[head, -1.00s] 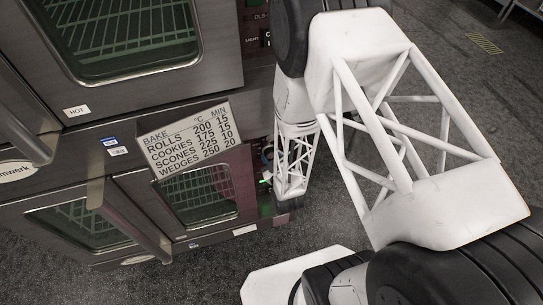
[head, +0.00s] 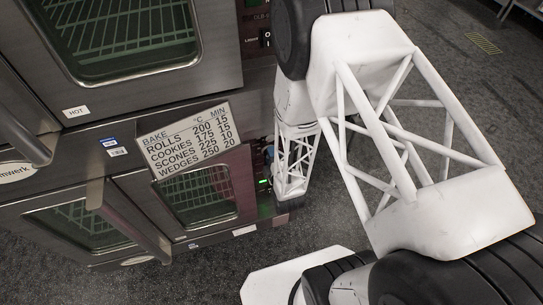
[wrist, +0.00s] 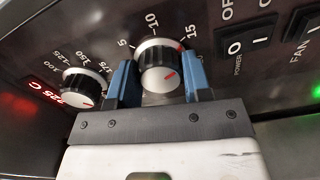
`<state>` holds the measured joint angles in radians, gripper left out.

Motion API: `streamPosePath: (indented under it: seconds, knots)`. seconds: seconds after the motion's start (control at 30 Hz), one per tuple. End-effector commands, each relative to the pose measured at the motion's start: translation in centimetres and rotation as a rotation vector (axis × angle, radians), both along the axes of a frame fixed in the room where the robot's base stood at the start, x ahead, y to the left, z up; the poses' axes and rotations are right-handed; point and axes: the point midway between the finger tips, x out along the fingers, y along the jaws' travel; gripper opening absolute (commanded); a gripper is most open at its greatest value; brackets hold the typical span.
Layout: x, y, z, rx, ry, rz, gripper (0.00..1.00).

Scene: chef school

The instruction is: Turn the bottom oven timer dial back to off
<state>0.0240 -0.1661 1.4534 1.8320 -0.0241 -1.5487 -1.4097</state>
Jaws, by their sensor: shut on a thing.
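The timer dial (wrist: 160,67) is a round knob with a pale face and a red pointer line, marked 5, 10 and 15 around its upper side. The red line points to the lower right in the wrist view, past the 15. My gripper (wrist: 159,75) has its two blue fingers on either side of the dial and is shut on it. The "off" mark is not visible. In the head view the bottom oven (head: 205,197) is below a bake chart, and my arm hides most of its control panel and the dial.
A temperature dial (wrist: 84,88) sits close to the left finger, with a red 225 C display (wrist: 75,99) beside it. A power switch (wrist: 248,42) and a fan switch (wrist: 306,50) are to the right. The bake chart (head: 187,139) hangs between the ovens. Oven handles (head: 130,220) stick out.

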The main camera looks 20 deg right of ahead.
Motion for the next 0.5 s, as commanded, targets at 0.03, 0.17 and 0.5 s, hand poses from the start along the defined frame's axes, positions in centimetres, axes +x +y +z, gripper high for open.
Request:
streamPosePath:
  seconds: [0.03, 0.17, 0.5]
  knots:
    - [0.0, 0.01, 0.03, -0.043, -0.001, 0.0, 0.21]
    - [0.0, 0.0, 0.07, -0.166, -0.001, 0.0, 0.21]
    - [0.0, 0.02, 0.14, -0.489, -0.001, 0.0, 0.21]
